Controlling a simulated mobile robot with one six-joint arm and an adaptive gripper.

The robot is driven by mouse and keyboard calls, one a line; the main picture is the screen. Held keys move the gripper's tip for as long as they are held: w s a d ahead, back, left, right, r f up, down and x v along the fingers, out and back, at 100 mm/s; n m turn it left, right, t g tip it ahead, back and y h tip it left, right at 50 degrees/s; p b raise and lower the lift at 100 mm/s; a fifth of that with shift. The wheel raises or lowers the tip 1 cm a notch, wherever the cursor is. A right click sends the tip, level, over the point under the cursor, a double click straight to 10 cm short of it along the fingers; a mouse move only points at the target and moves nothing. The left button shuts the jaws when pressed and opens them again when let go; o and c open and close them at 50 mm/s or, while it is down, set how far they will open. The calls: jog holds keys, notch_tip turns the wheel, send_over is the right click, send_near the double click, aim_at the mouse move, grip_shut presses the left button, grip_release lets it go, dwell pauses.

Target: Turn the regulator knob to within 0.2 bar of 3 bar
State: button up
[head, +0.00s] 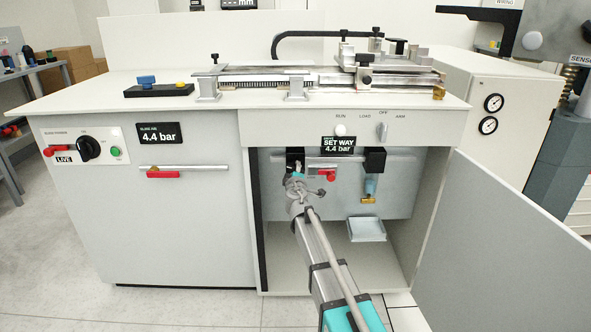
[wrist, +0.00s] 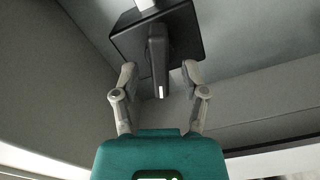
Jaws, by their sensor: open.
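The regulator knob (wrist: 157,58) is a black bar-shaped handle with a white mark near its lower end, on a black square block (wrist: 190,35). My gripper (wrist: 160,80) is open, one finger on each side of the knob's lower part, with gaps visible. In the head view my gripper (head: 297,182) reaches into the open cabinet, just below the black regulator block (head: 294,154), and hides the knob. The display (head: 343,146) above reads SET WAY 4.4 bar. A second display (head: 161,132) at left also reads 4.4 bar.
A grey pipe with a red lever (head: 328,175) runs right to another black-topped unit with a blue bowl (head: 371,184). A shallow tray (head: 366,229) sits lower in the cabinet. The cabinet door (head: 500,240) stands open at right. The bench edge lies above my arm.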

jog(key=shift+w, duration=0.95)
grip_shut()
